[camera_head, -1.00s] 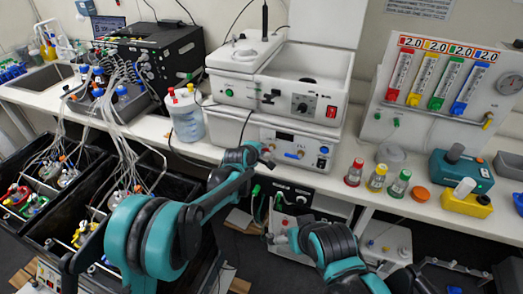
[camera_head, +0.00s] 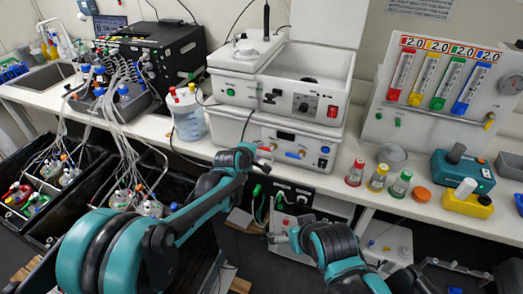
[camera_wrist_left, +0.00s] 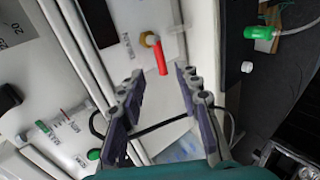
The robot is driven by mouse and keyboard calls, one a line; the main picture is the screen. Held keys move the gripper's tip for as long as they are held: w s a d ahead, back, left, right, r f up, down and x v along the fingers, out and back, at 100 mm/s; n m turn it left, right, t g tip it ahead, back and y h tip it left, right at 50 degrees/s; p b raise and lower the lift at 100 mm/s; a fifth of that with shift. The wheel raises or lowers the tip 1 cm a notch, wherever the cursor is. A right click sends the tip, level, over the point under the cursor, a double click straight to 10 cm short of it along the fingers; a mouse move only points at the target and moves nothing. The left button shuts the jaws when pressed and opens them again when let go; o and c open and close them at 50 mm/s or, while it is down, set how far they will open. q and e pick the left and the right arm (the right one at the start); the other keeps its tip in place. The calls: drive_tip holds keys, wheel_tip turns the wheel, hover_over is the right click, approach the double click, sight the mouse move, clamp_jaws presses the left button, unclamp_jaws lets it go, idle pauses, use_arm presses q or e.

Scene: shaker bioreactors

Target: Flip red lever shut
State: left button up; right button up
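The red lever (camera_wrist_left: 161,57) shows in the left wrist view, joined to a brass-coloured fitting on a white panel. It points down in that picture, towards the gap between the fingers. My left gripper (camera_wrist_left: 160,92) is open, with one finger to each side of the lever's line and nothing between the fingertips. The lever's free end is just beyond them, apart from both fingers. In the head view my left gripper (camera_head: 262,158) is at the left front of the lower white unit (camera_head: 300,143) and hides part of it.
A blue lever (camera_head: 292,154) is on the same unit's front. A bottle with coloured caps (camera_head: 188,115) stands left of it. Red, yellow and green-capped small bottles (camera_head: 377,178) stand on the bench to the right. A green connector with tubing (camera_wrist_left: 262,33) is at upper right in the wrist view.

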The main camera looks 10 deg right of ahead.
use_arm(q)
drive_tip(key=v, duration=0.5)
drive_tip(key=shift+s+a+r, duration=0.15)
drive_tip(key=shift+s, duration=0.1)
drive_tip(key=s+a+r+m+y, duration=0.25)
drive_tip(key=s+a, duration=0.45)
drive_tip(key=a, duration=0.4)
drive_tip(key=s+a+f+m+g+y, duration=0.1)
drive_tip(key=s+a+m, duration=0.3)
drive_tip(key=s+a, duration=0.5)
drive_tip(key=s+a+f+m+g+y+b, duration=0.1)
drive_tip(key=s+a+f+m, duration=0.3)
drive_tip(key=s+a, duration=0.6)
drive_tip(key=s+y, duration=0.1)
drive_tip(key=s, duration=0.2)
drive_tip(key=shift+s+a+f+m+y, duration=0.2)
drive_tip(key=shift+s+f+m+y, duration=0.05)
drive_tip(key=shift+f+m+y, duration=0.1)
